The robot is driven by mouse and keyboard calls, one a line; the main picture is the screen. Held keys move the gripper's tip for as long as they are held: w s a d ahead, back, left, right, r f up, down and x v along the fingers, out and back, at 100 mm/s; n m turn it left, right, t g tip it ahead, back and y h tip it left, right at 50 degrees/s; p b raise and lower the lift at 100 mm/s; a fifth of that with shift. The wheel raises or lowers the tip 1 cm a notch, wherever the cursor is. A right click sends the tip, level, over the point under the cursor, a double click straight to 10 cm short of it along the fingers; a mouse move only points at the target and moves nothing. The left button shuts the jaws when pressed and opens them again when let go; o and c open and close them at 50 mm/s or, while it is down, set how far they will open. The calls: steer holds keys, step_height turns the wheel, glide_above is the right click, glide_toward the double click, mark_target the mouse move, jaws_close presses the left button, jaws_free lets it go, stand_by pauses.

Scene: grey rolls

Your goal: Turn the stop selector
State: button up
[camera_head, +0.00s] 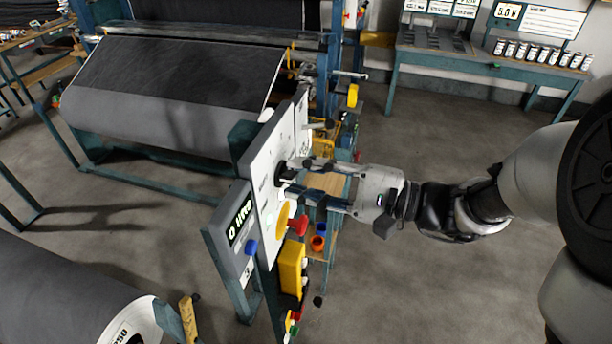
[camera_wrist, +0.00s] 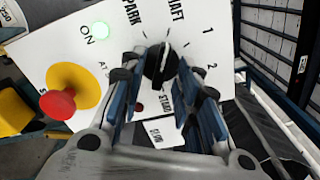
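The stop selector is a black knob (camera_wrist: 160,64) on a white control panel (camera_wrist: 55,45). Printed marks, including PARK, 1 and 2, surround it in the wrist view. In the head view the knob (camera_head: 281,173) is partly hidden by my finger. My gripper (camera_head: 299,178) reaches the panel from the right. In the wrist view my gripper (camera_wrist: 162,75) has its two fingers spread, one on each side of the knob. A gap seems to show on each side, so the fingers look open around it. The knob's lower part is hard to make out.
A red button on a yellow disc (camera_wrist: 85,85) sits left of the knob, near a lit green lamp (camera_wrist: 101,31). A yellow box (camera_head: 291,268) hangs below the panel. A large grey roll (camera_head: 165,95) stands behind. Floor to the right is clear.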

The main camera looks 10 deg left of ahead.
jaws_close()
stand_by(0.4)
steer(key=shift+m+p, duration=0.3)
steer(key=shift+p, duration=0.05)
steer(key=m+p, duration=0.2)
steer(key=shift+r+m, duration=0.15)
steer(key=shift+m, duration=0.25)
steer(key=m+p, duration=0.4)
steer(key=shift+m, duration=0.3)
steer(key=m+p, duration=0.4)
steer(key=shift+m+p, duration=1.55)
steer(key=shift+m, duration=0.15)
